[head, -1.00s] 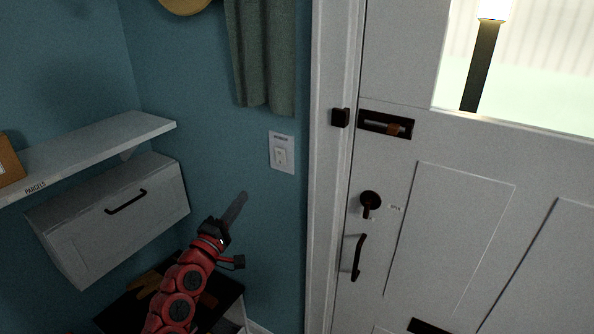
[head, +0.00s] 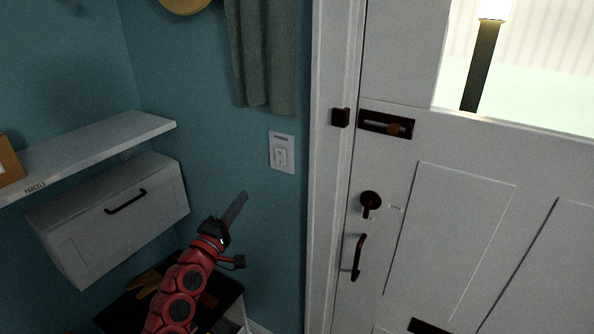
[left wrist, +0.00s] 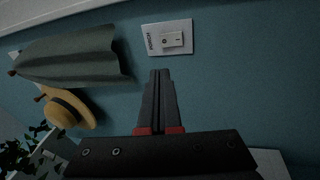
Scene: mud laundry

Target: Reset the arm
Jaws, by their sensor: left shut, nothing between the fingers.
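My left gripper (head: 236,209) is shut and empty, at the end of my red arm that reaches up from the bottom of the head view. It points up and to the right, apart from the blue wall as far as I can see. In the left wrist view its closed fingers (left wrist: 161,100) point toward the white switch plate (left wrist: 168,38), labelled PORCH, with a gap between them. The same switch plate (head: 281,153) shows in the head view, above and to the right of the gripper. My right gripper is not in view.
A white door (head: 455,215) with a bolt (head: 387,124), a turn knob (head: 370,201) and a handle (head: 358,258) stands at the right. A white shelf (head: 95,140) and a cabinet (head: 120,215) are at the left. A green cloth (head: 262,55) hangs above the switch.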

